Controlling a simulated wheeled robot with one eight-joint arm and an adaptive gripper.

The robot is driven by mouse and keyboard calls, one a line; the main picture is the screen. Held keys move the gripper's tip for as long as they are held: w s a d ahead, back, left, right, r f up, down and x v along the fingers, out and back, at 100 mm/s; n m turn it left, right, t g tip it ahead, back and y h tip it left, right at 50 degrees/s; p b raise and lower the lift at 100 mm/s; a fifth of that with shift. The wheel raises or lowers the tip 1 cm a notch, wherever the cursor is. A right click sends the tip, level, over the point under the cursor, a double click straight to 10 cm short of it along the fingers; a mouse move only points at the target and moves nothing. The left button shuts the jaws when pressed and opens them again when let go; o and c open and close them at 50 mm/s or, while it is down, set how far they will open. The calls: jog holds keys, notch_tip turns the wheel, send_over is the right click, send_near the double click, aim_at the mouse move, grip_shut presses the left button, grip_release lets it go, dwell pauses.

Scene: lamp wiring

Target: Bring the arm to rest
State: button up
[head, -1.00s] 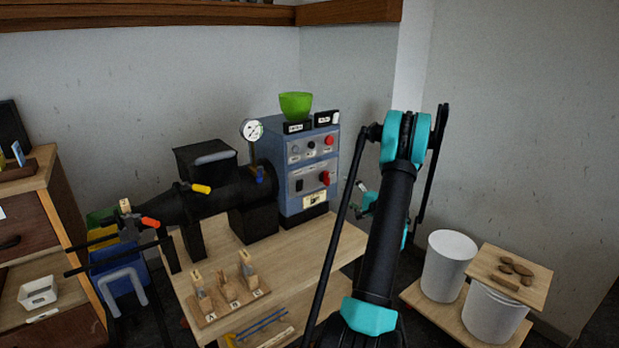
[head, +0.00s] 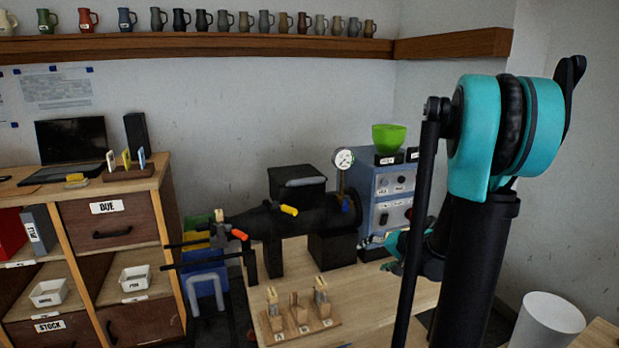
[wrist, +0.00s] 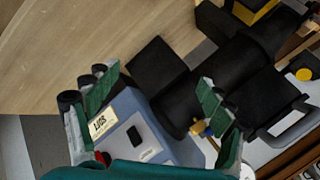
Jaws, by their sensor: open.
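My arm stands at the right of the head view, its teal elbow raised high and its black links hanging down. My gripper (head: 395,245) shows only in part behind the arm, in front of the blue control cabinet (head: 385,190). In the wrist view my gripper (wrist: 158,90) has its two green-padded fingers wide apart with nothing held between them. Beyond the fingers lie the cabinet (wrist: 122,110) and the black machine barrel (wrist: 180,105); I cannot tell how far off they are.
A wooden bench (head: 370,300) carries the black machine (head: 300,215) and a rack of wooden pieces (head: 300,328). A green bowl (head: 389,138) tops the cabinet. A drawer unit (head: 110,225) stands left, a white bin (head: 546,322) lower right. A mug shelf (head: 200,46) runs along the back wall.

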jog(key=s+f+n+g+h, duration=0.1)
jog(key=s+f+n+h, duration=0.1)
jog(key=s, duration=0.9)
jog(key=s+a+f+n+g+h, duration=0.1)
jog(key=s+f+n+g+h, duration=0.1)
jog(key=s, duration=1)
jog(key=shift+s+a+f+n+h, duration=0.2)
jog(key=shift+a+f+n+h, duration=0.1)
jog(key=shift+f+n+h, duration=0.35)
jog(key=shift+r, duration=0.1)
jog(key=shift+c, duration=0.2)
